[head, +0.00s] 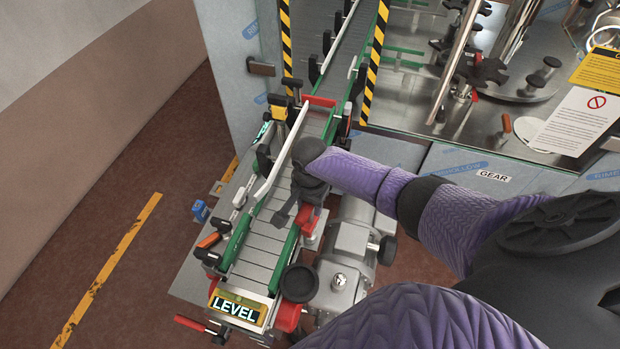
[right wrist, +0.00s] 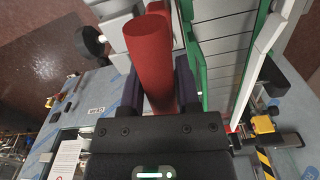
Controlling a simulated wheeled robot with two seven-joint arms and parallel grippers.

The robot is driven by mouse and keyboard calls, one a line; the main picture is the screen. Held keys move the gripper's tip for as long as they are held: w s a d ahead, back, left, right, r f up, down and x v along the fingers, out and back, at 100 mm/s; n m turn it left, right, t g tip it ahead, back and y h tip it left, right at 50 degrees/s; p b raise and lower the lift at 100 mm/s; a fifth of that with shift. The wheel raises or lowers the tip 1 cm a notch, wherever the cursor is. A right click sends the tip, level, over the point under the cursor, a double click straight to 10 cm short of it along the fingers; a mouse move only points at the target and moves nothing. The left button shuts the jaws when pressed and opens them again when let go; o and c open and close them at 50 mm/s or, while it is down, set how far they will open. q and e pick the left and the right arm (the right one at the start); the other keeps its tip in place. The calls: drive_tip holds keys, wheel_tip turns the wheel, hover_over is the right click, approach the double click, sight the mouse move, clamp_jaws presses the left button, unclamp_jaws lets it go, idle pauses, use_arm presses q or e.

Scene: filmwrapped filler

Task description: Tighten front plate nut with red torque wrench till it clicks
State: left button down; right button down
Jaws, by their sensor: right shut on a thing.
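My right gripper (head: 303,190) is over the right side of the conveyor's near end, its fingers pointing down. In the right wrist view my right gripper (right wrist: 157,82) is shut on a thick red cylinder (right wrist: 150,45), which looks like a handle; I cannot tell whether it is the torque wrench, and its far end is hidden. A red-handled tool (head: 190,322) lies at the conveyor's lower left. The front plate nut cannot be told for certain; a round silver fitting (head: 338,281) shows on the drive housing. My left gripper is out of view.
The conveyor (head: 255,245) has green side rails and a LEVEL plate (head: 240,308) at its near end. A motor (head: 350,245) stands to its right. The wrapped machine (head: 420,165) is behind. Open floor (head: 145,200) lies to the left.

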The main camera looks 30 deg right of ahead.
idle(0.4)
drive_tip(key=shift+m+p, duration=1)
drive_tip(key=shift+m, duration=0.6)
drive_tip(key=shift+m, duration=1.6)
drive_tip(key=shift+r, duration=3)
